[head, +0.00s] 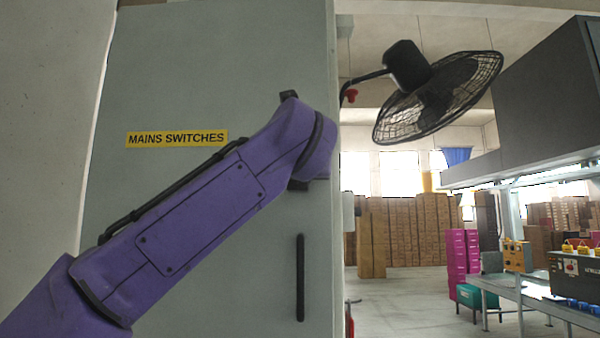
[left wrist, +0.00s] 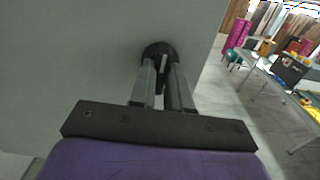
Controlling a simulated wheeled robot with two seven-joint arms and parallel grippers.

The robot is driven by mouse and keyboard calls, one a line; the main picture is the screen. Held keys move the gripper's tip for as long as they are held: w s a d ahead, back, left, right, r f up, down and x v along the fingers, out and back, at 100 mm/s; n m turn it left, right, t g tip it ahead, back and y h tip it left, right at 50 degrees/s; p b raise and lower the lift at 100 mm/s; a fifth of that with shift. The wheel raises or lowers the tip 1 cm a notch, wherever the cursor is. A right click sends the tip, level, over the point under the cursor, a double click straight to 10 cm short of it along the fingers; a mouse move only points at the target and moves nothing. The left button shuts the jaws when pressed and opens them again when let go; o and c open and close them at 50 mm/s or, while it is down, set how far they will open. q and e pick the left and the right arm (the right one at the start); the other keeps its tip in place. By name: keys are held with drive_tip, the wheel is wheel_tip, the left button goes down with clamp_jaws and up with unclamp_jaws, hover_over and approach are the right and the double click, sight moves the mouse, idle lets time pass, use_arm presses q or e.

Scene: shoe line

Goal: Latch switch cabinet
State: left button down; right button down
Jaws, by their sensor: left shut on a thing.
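The switch cabinet (head: 230,60) is a tall grey-green cabinet with a yellow "MAINS SWITCHES" label (head: 177,138). Its door looks closed in the head view. A vertical black handle bar (head: 300,278) is on the door, low near the right edge. My left arm crosses the door, and its purple wrist hides the gripper's fingers in the head view. In the left wrist view, my left gripper (left wrist: 163,80) is shut on a black round latch knob (left wrist: 156,49) with a light bar in its middle, on the grey door (left wrist: 80,50). My right gripper is not in view.
A black fan (head: 437,97) sticks out right of the cabinet. Farther right are stacked brown cartons (head: 400,230), magenta boxes (head: 457,255) and a workbench (head: 530,290) under a grey hood (head: 550,100). The floor (head: 400,300) just right of the cabinet is open.

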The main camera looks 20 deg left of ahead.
use_arm(q)
drive_tip(key=shift+n, duration=0.3)
drive_tip(key=c, duration=1.1)
unclamp_jaws()
drive_tip(key=b+v, duration=0.4)
drive_tip(key=v, duration=0.6)
drive_tip(key=shift+s, duration=0.2)
